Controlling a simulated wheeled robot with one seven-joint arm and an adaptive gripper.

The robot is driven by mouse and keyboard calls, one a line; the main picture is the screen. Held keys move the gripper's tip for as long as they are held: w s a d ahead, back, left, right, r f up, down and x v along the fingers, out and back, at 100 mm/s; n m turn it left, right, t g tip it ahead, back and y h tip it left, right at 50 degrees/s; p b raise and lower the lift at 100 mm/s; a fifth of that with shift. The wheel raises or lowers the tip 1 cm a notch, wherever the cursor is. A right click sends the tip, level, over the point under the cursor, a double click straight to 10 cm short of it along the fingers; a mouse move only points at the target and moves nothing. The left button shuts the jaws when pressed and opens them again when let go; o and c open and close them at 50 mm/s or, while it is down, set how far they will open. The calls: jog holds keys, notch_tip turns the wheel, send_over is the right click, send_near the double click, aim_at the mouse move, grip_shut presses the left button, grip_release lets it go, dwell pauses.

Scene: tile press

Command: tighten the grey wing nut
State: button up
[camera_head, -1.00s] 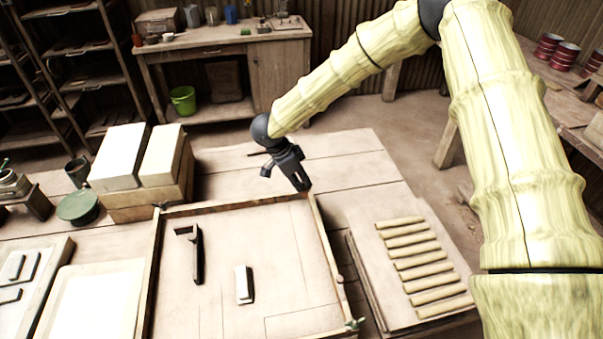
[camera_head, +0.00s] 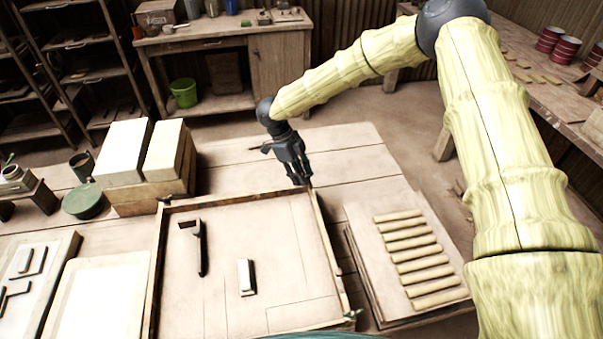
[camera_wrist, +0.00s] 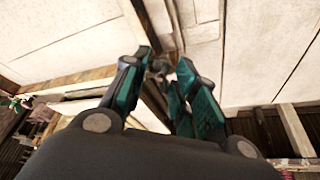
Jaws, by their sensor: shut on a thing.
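The grey wing nut (camera_wrist: 160,67) shows as a small grey piece between the fingertips in the wrist view, partly hidden by them. It sits at the far right corner of a wooden frame (camera_head: 328,247). In the head view the nut is hidden by my gripper (camera_head: 305,182), which points down at that corner. In the wrist view my gripper (camera_wrist: 160,75) has its dark and teal fingers closed on the nut.
A dark angled tool (camera_head: 201,250) and a small pale block (camera_head: 246,277) lie inside the frame. A greenish fitting (camera_head: 353,314) sits at the near right corner. A board with several clay rolls (camera_head: 412,247) lies right; pale blocks (camera_head: 125,152) stand left.

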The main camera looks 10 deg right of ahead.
jog(key=shift+o, duration=0.2)
dwell(0.4)
jog(key=o, duration=0.7)
jog(key=shift+r, duration=0.1)
jog(key=v, duration=1.1)
jog(key=shift+w+r, duration=0.25)
jog(key=shift+r, duration=0.05)
